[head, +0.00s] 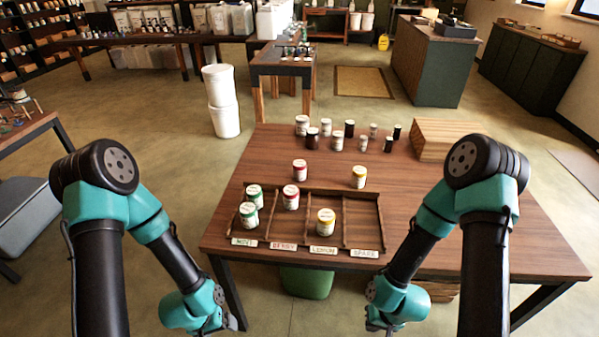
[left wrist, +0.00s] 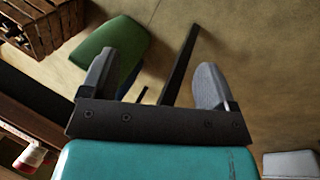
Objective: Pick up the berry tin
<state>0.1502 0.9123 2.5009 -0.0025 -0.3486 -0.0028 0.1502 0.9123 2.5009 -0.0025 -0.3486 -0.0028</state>
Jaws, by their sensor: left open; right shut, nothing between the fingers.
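A red-lidded berry tin (head: 300,169) stands upright on the table just behind the sorting tray. Another red-lidded tin (head: 291,197) stands in the tray's compartment labelled berry. A red-and-white tin (left wrist: 33,156) shows at the lower left of the left wrist view; I cannot tell which. My left gripper (left wrist: 155,84) is open and empty, below and in front of the table's front left edge, apart from the tins. In the head view only a little of it (head: 234,322) shows. My right gripper (head: 378,324) is shut and empty in front of the table; its fingertips are mostly hidden.
The tray (head: 362,196) also holds green-lidded tins (head: 249,214) at left and a yellow-lidded tin (head: 326,222); its spare compartment is empty. Another yellow-lidded tin (head: 359,177) stands behind it. Several jars and a wooden crate (head: 448,139) are at the back. The table's right side is clear.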

